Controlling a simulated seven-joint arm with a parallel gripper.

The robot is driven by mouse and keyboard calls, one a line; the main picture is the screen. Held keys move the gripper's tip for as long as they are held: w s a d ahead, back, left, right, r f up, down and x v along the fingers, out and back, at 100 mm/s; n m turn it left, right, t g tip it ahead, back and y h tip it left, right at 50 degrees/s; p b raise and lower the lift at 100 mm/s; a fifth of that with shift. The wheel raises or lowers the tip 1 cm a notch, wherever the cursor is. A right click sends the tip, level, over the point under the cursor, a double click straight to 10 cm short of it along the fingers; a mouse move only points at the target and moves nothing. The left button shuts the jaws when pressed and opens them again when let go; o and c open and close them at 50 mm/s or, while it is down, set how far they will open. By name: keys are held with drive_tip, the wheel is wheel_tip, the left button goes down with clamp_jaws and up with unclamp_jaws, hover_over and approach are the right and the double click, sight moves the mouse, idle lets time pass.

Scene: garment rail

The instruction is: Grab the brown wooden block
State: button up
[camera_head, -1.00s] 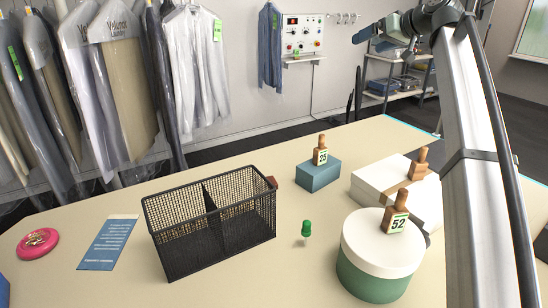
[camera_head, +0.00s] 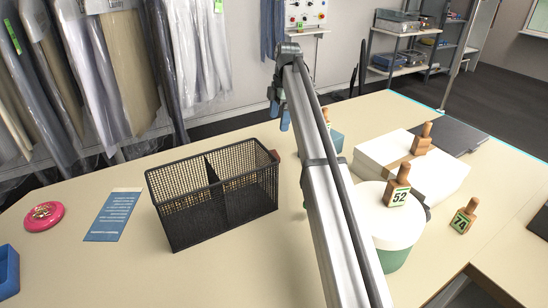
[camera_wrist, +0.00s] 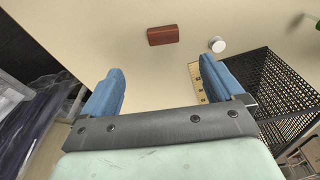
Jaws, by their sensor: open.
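The brown wooden block (camera_wrist: 163,35) lies on the table in the wrist view, reddish-brown, beyond my fingertips. In the head view only a bit of the block (camera_head: 275,155) shows behind the basket's far right corner. My gripper (camera_wrist: 160,78) has two blue fingers, spread wide with nothing between them. The block is ahead of the gap and apart from both fingers. In the head view my gripper (camera_head: 281,117) hangs above the far part of the table, behind the basket, partly hidden by my arm.
A black mesh basket (camera_head: 215,206) stands close to the block; it also shows at right in the wrist view (camera_wrist: 275,85). A small white round thing (camera_wrist: 217,44) sits between block and basket.

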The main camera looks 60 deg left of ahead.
hover_over(274, 154)
drive_tip(key=w, duration=0.1)
wheel_tip(274, 154, down, 8)
drive_tip(key=shift+a+f, duration=0.15)
drive_tip(key=f, duration=0.4)
drive_tip(key=shift+s+d, duration=0.2)
drive_tip(key=shift+s, duration=0.15)
drive_tip(key=shift+f, duration=0.5)
drive_tip(key=c, duration=1.1)
